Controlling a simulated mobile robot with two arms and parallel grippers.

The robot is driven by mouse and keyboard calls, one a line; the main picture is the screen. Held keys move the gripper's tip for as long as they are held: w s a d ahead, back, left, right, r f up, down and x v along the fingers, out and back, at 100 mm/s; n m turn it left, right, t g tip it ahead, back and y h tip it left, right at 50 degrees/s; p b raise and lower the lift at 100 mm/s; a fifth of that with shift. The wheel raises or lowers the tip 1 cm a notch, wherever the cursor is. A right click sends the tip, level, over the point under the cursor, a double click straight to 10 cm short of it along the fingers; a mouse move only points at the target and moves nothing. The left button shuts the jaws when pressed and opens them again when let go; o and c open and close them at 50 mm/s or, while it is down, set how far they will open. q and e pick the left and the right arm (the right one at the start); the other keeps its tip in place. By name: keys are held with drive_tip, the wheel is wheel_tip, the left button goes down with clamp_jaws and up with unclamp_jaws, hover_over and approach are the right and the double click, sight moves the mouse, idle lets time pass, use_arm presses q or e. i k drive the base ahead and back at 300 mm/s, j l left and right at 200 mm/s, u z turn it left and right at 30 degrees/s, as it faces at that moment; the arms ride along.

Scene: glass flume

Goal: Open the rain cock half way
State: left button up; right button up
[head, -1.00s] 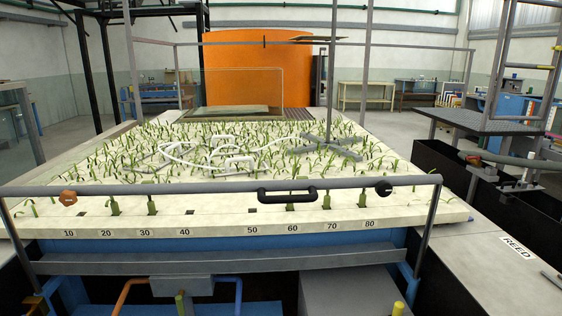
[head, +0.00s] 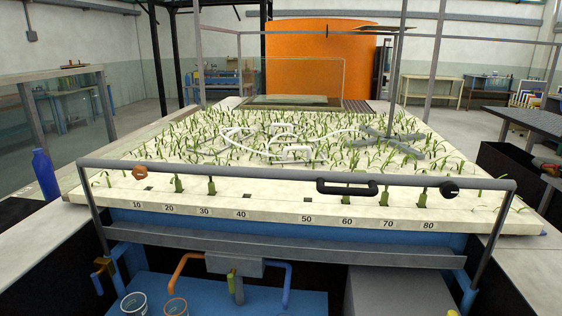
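No part is labelled as the rain cock, and I cannot tell which fitting it is. An orange-brown knob (head: 133,170) sits at the left of the front rail. A round black knob (head: 449,187) sits at its right. Under the bed's front edge, a grey box (head: 235,265) joins an orange pipe (head: 188,262) and a blue pipe (head: 286,278), with a green upright piece (head: 236,288) below it. A small brass-coloured fitting (head: 103,268) is at the lower left. Neither of my grippers is in view.
The pale bed (head: 275,207) with green plants and numbers along its front fills the middle. A black handle (head: 347,187) is on the rail (head: 240,172). A blue bottle (head: 45,174) stands at left. Two cups (head: 134,303) (head: 176,307) stand on the blue surface below.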

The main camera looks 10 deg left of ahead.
sight(94, 276)
drive_tip(key=u, duration=1.65)
